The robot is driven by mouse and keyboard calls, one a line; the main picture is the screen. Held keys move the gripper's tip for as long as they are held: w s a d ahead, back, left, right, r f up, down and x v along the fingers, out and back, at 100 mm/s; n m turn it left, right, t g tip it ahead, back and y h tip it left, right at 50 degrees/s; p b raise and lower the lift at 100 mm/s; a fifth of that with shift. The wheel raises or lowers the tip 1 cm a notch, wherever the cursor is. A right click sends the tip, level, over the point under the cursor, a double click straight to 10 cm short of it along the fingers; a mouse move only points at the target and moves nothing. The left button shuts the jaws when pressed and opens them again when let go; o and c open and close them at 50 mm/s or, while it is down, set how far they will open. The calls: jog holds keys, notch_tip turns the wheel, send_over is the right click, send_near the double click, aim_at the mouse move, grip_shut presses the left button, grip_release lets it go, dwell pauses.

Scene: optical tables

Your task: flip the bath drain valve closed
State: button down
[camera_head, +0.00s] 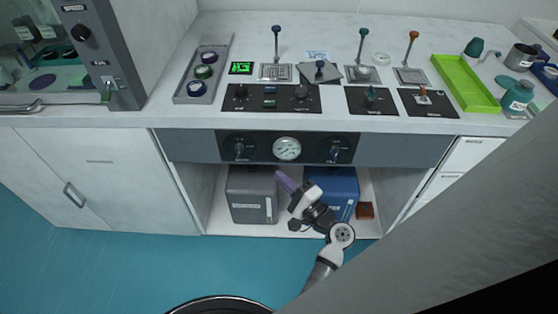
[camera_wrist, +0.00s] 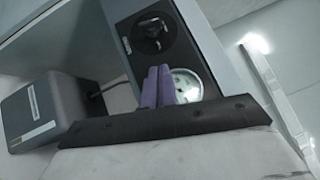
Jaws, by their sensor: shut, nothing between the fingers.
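The front panel under the worktop carries a left black knob (camera_head: 238,150), a round white gauge (camera_head: 287,149) and a right knob with a bluish handle (camera_head: 336,152). Their labels are too small to read, so I cannot tell which is the bath drain valve. My gripper (camera_head: 281,177) has purple fingers, shut and empty, just below the gauge in the head view. In the wrist view, the fingers (camera_wrist: 157,85) lie together and overlap the gauge (camera_wrist: 188,84). A black knob (camera_wrist: 153,32), apparently the left one, shows beyond their tips, apart from them.
A grey box (camera_head: 252,196) and a blue box (camera_head: 335,188) stand in the recess below the panel, near my arm. The grey box (camera_wrist: 40,108) also shows in the wrist view. The teal floor at left is clear.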

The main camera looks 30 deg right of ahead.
aim_at(239, 152)
jog(key=w+a+p, duration=0.1)
jog(key=w, duration=0.2)
jog(key=w+a+r+p, duration=0.1)
jog(key=w+a, duration=0.1)
jog(key=w, duration=0.1)
jog(key=w+a+r+p, duration=0.1)
jog(key=w, duration=0.2)
jog(key=shift+w+a+r+p, duration=0.2)
jog(key=shift+w+a+p, duration=0.1)
jog(key=shift+w, duration=0.05)
